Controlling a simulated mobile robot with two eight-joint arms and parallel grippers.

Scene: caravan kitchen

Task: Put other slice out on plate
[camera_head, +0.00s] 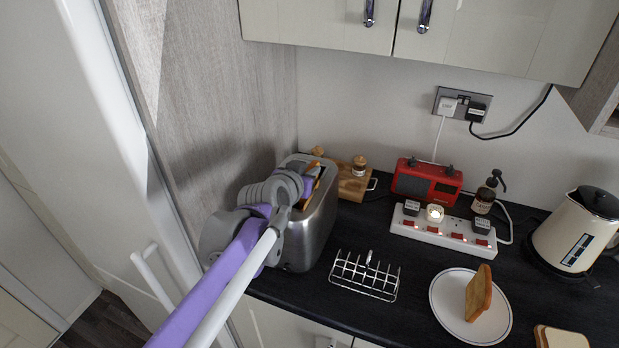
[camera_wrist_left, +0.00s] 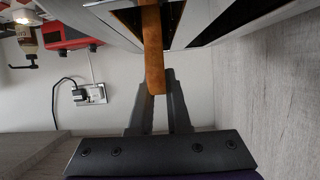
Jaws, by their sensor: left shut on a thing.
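The steel toaster (camera_head: 322,222) stands at the left end of the counter. My left gripper (camera_head: 308,174) is over its top and shut on a brown slice of toast. In the left wrist view the slice (camera_wrist_left: 153,50) is seen edge-on between the two fingers (camera_wrist_left: 155,98), its far end at the toaster slots (camera_wrist_left: 188,22). How deep it sits in the slot is hidden. The white plate (camera_head: 447,309) lies on the counter at the right, with another toasted slice (camera_head: 478,293) standing on edge on it. My right gripper is not in view.
A wire toast rack (camera_head: 365,275) stands between toaster and plate. Behind are a wooden board (camera_head: 354,182), red radio (camera_head: 427,183) and power strip (camera_head: 443,233). A cream kettle (camera_head: 577,232) is at right; bread (camera_head: 562,338) lies at the lower right. Cupboards (camera_head: 480,35) hang above.

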